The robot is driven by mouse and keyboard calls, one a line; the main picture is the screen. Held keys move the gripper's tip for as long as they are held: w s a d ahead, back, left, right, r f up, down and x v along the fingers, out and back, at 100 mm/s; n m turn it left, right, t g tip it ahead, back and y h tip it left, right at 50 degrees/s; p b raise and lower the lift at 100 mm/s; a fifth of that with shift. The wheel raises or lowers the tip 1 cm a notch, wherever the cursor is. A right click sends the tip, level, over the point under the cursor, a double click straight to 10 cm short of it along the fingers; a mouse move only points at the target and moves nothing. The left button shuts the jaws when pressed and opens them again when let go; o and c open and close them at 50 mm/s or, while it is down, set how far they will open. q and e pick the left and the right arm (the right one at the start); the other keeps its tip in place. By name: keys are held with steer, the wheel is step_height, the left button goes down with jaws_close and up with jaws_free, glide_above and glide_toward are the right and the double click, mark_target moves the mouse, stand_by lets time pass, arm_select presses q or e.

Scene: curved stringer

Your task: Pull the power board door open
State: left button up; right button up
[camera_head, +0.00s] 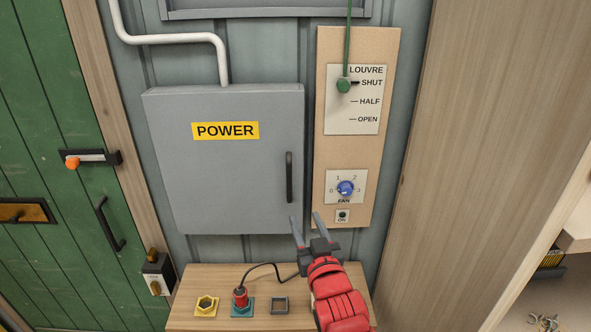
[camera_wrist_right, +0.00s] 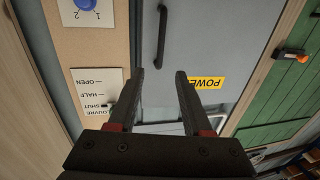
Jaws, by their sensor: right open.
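The grey power board door (camera_head: 220,180) with a yellow POWER label (camera_head: 225,131) is shut on its box. Its dark upright bar handle (camera_head: 289,177) is near the door's right edge. My right gripper (camera_head: 304,217) is open and empty, its fingertips just below and slightly right of the handle in the head view. In the right wrist view the picture is upside down; the handle (camera_wrist_right: 163,28) shows beyond the gap between the two fingers (camera_wrist_right: 160,72), apart from them. The door (camera_wrist_right: 215,50) shows there too. My left gripper is not in view.
Right of the door is a wooden panel (camera_head: 385,150) with a louvre pull at SHUT and a blue fan knob (camera_head: 345,188). Below is a small wooden shelf (camera_head: 190,320) with several sockets and a red plug (camera_head: 240,297). A green door (camera_head: 70,260) stands left; a wooden post (camera_head: 480,150) right.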

mark_target(290, 182)
steer(key=w+a+p, duration=0.1)
steer(key=w+p, duration=0.1)
steer(key=w, duration=0.3)
steer(key=w+a+p, duration=0.1)
steer(key=w, duration=0.4)
steer(key=w+a+p, duration=0.1)
steer(key=w+p, duration=0.1)
steer(key=w, duration=0.3)
steer(key=shift+w+a+r+p, duration=0.15)
steer(key=shift+w+a+p, duration=0.05)
steer(key=shift+w+p, duration=0.2)
steer(key=shift+w+a, duration=0.1)
steer(key=shift+w, duration=0.5)
jaws_close()
stand_by(0.4)
